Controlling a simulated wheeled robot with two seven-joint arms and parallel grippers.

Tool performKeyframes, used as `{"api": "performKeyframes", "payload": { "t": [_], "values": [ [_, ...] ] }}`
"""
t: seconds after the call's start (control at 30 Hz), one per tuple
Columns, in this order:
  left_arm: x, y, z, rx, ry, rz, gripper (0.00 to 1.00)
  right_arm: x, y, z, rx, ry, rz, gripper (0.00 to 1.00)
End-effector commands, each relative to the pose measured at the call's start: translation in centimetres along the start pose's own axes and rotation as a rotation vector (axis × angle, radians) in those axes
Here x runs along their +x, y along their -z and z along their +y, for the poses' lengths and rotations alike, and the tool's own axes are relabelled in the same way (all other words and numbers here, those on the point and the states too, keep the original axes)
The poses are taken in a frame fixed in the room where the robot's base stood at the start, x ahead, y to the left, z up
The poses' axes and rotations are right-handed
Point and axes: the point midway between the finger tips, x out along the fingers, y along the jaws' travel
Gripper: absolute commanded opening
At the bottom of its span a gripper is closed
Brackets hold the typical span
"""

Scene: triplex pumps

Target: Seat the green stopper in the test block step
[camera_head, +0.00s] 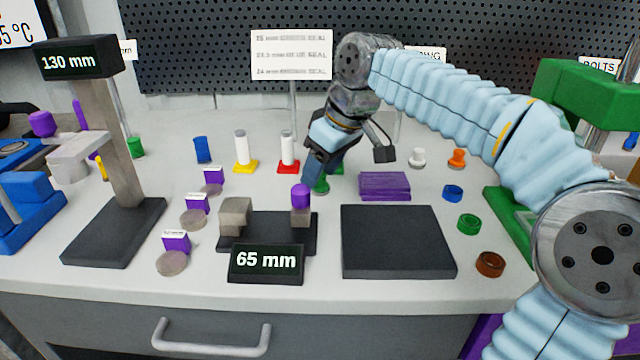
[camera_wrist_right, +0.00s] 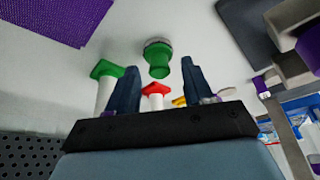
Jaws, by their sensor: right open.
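The green stopper (camera_head: 321,186) stands on the white bench, partly hidden by my right gripper (camera_head: 319,168) in the head view. In the right wrist view the stopper (camera_wrist_right: 158,60) has a wide green head and a narrower neck. It lies ahead of the open fingers of my right gripper (camera_wrist_right: 160,85), in line with the gap and apart from both. I cannot tell which part is the test block step. My left gripper is out of view.
White posts on a yellow base (camera_head: 245,167), red base (camera_head: 288,166) and green base (camera_wrist_right: 107,69) stand near the gripper. A purple block (camera_head: 385,186) and dark slab (camera_head: 398,241) lie to the right. A tall 130 mm stand (camera_head: 112,160) is at left.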

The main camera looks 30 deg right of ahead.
Motion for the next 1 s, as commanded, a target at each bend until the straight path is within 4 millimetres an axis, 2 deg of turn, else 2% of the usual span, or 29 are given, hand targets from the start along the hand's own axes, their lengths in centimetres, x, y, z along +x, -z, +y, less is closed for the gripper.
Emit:
{"api": "performKeyframes", "payload": {
  "t": [0.23, 0.57, 0.87, 1.0],
  "values": [
    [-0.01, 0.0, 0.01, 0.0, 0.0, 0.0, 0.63, 0.21, -0.01, 0.01, 0.0, 0.0, 0.0, 0.5],
    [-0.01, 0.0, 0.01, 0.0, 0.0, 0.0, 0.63, 0.17, 0.0, 0.01, 0.0, 0.0, 0.0, 0.0],
    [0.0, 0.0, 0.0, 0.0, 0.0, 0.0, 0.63, 0.09, 0.04, 0.01, 0.0, -0.001, 0.001, 0.0],
    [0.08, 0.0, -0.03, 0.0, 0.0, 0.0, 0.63, -0.58, 0.36, 0.0, -0.001, 0.0, 0.001, 0.0]
  ]
}}
